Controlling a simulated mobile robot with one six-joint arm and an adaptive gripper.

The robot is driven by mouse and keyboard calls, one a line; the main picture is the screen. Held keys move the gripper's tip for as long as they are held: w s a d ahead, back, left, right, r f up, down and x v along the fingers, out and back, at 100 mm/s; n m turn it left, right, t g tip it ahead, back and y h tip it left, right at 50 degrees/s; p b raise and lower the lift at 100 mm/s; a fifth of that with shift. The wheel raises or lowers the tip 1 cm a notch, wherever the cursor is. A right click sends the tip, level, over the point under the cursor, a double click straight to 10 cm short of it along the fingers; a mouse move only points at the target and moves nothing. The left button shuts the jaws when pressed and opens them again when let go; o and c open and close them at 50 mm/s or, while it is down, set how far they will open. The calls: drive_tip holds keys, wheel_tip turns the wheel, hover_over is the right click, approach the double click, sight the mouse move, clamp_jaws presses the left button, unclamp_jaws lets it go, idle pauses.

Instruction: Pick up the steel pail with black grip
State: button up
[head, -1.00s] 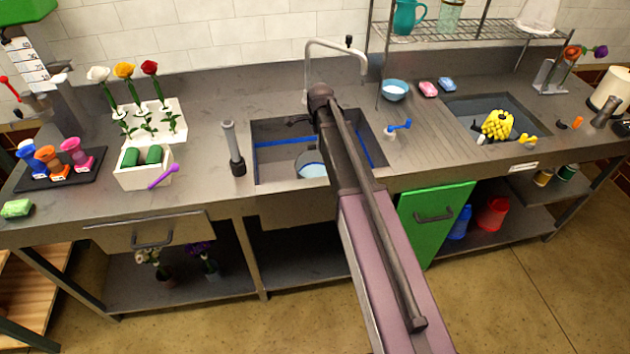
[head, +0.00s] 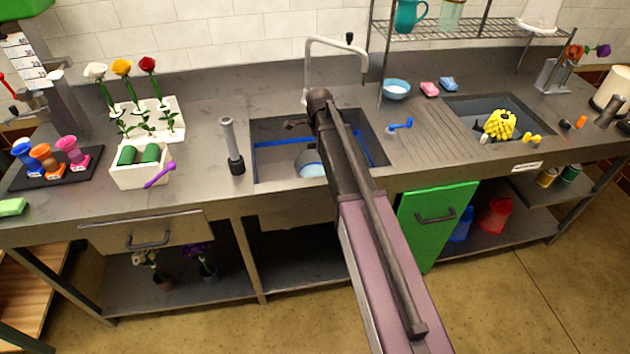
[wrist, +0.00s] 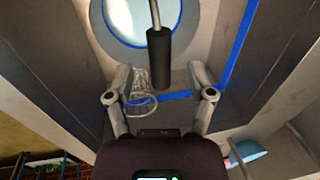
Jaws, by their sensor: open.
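The steel pail (head: 309,164) stands in the left sink, partly hidden by my arm in the head view. In the wrist view the pail (wrist: 181,30) shows at the top, with a pale blue round area inside its rim. Its black grip (wrist: 159,58) hangs on a thin metal handle and appears between my fingers, near the tips. My gripper (wrist: 160,75) is open, with a finger on each side of the grip in the picture. I see no contact; the depth gap is unclear.
The sink (head: 262,128) has walls close around the pail, with a blue line inside. A tall faucet (head: 335,42) stands behind. A wire-mesh piece (wrist: 140,82) shows beside the left finger. A grey cylinder tool (head: 232,148) stands left of the sink; a blue-handled item (head: 400,125) lies right.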

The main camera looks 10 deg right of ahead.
drive_tip(key=shift+w+f+b, duration=0.25)
drive_tip(key=shift+f+b, duration=0.65)
drive_tip(key=shift+f, duration=0.25)
drive_tip(key=shift+c, duration=0.2)
clamp_jaws()
